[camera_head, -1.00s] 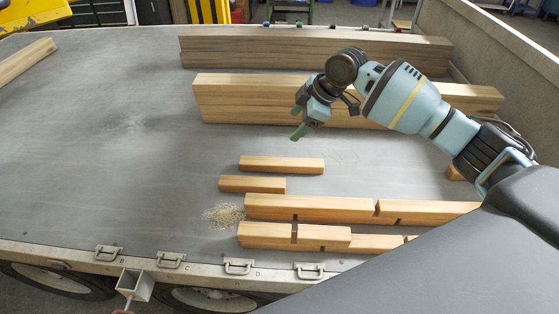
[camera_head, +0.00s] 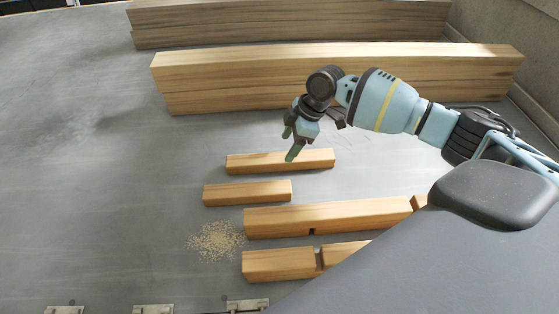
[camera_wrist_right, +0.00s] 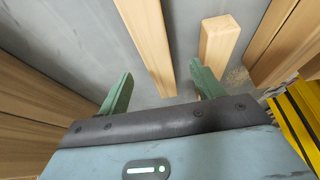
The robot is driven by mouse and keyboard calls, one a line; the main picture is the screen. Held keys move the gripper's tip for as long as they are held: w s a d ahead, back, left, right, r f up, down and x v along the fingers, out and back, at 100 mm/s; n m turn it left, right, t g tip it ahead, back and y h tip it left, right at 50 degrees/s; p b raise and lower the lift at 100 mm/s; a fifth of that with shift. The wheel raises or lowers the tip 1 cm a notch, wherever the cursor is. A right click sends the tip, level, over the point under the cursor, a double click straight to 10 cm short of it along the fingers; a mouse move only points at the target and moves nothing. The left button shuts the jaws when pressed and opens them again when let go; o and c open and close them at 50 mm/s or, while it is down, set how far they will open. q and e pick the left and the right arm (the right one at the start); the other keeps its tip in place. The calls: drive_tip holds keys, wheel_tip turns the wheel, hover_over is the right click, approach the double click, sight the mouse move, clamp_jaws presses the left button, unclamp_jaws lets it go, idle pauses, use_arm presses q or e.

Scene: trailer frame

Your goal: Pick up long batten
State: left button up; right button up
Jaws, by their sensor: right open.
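The long batten (camera_head: 300,159) is a light wooden strip lying flat on the grey trailer bed. A shorter batten (camera_head: 247,193) lies in front of it. My right gripper (camera_head: 290,143) is open and empty, just above the long batten in the head view. In the right wrist view my right gripper (camera_wrist_right: 161,88) has its green fingers spread wide. The long batten (camera_wrist_right: 146,45) runs toward the gap between them, and the short batten (camera_wrist_right: 217,45) ends near the right finger. I cannot tell the exact height above the batten. My left gripper is out of view.
Thick beams (camera_head: 330,80) lie behind the battens, with another stack (camera_head: 290,22) farther back. A notched beam (camera_head: 330,217) and a cut piece (camera_head: 278,264) lie in front, beside sawdust (camera_head: 215,241). The bed's left side is clear.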

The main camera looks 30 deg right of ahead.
sight(281, 157)
drive_tip(key=shift+d+x, duration=0.15)
drive_tip(key=shift+x, duration=1.7)
drive_tip(key=shift+d+x, duration=0.15)
drive_tip(key=shift+x, duration=1.7)
drive_tip(key=shift+w+f, duration=0.1)
drive_tip(key=shift+w, duration=0.05)
drive_tip(key=c, duration=1.2)
wheel_tip(281, 157, up, 9)
drive_tip(key=shift+f, duration=0.15)
drive_tip(key=shift+r, duration=0.7)
